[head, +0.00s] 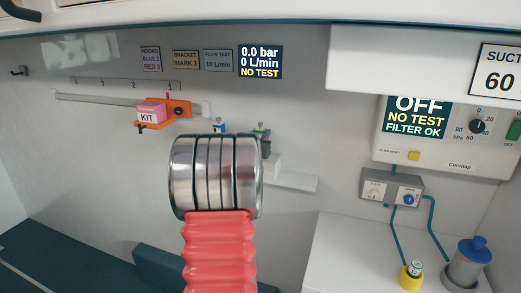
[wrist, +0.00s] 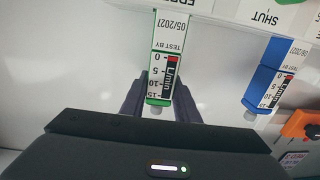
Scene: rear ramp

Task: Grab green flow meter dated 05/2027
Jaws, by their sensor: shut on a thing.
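The green flow meter (wrist: 175,45) is in the upper middle of the wrist view. It has a green frame, a white label reading 05/2027 under TEST BY, and an L/min scale, all upside down here. My gripper (wrist: 160,88) is shut on its lower part, one dark finger on each side. Its top end meets a white ledge at the picture's top edge; I cannot tell whether it is fixed there.
A blue flow meter (wrist: 268,75) hangs just right of the green one, its date reading about 08/2027. An orange bracket (head: 179,111) with a pink KIT box (head: 150,112) is on the wall rail at left. The suction unit (head: 450,140) is at right.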

